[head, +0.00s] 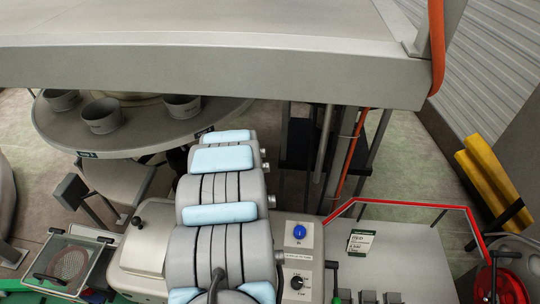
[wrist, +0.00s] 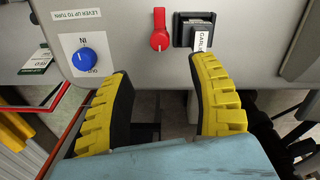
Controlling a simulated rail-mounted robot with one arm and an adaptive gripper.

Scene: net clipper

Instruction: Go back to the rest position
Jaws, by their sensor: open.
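My gripper (wrist: 158,72) is open and empty in the wrist view, its two yellow ribbed fingers spread apart. Its fingertips are in front of a grey panel (wrist: 120,50); I cannot tell the exact gap. A blue knob (wrist: 86,60) marked IN and OUT is just left of the left fingertip. A red lever switch (wrist: 159,38) shows between and beyond the fingertips. A black holder (wrist: 186,28) with a white card is by the right fingertip. In the head view my arm fills the lower middle, and the gripper itself is hidden.
A large grey slab (head: 220,68) spans the top of the head view. A round table (head: 60,128) with several cups is at left. A control box (head: 297,258), a red-rimmed tray (head: 410,265), a red reel (head: 508,290) and yellow bars (head: 490,180) are at right.

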